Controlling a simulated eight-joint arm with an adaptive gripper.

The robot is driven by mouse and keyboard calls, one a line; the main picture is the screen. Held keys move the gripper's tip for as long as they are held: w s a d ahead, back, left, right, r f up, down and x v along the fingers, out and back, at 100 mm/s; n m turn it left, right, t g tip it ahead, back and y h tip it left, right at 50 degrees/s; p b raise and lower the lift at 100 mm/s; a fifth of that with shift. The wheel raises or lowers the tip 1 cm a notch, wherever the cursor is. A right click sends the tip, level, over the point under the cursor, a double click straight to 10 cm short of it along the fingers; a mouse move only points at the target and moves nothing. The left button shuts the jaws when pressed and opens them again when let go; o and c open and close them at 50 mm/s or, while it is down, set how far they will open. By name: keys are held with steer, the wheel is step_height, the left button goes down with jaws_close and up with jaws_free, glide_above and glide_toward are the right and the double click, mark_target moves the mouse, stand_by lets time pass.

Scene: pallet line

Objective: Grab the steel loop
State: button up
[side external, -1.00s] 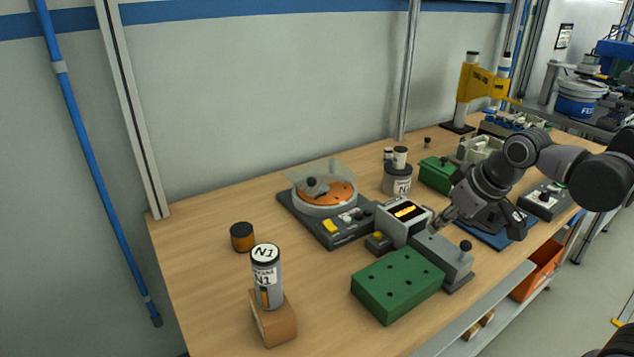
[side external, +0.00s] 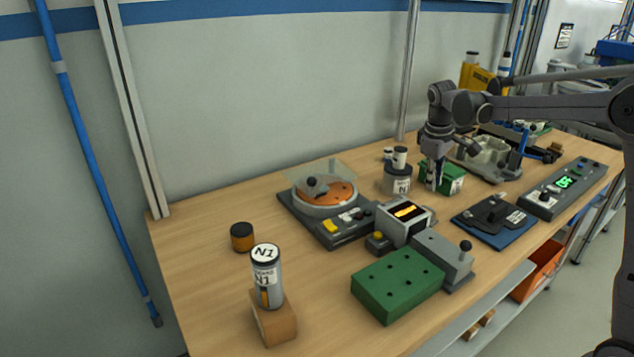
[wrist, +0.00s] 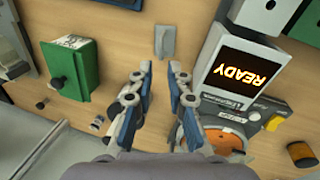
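I cannot identify a steel loop with certainty. A small flat grey metal-looking piece (wrist: 164,41) lies on the wooden table in the wrist view, just beyond my fingertips; no ring shape can be made out on it. My gripper (wrist: 160,68) is open, with a clear gap between its two blue-sided fingers and nothing held.
A device with a lit READY screen (wrist: 243,72) stands right of my fingers in the wrist view. The green box (wrist: 74,67) is on their left. A green block with holes (side external: 398,284) and a blue plate fixture (side external: 494,220) stand nearer the front edge.

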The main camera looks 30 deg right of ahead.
glide_above(430, 209)
steer(key=f, duration=0.5)
steer(key=shift+a, duration=0.2)
steer(key=shift+w+d+f, duration=0.1)
steer(key=shift+d+f, duration=0.1)
steer(key=shift+f, duration=1.25)
steer(key=shift+w+d+f, duration=0.1)
steer(key=shift+d+f, duration=0.1)
steer(key=shift+f, duration=1.2)
jaws_close()
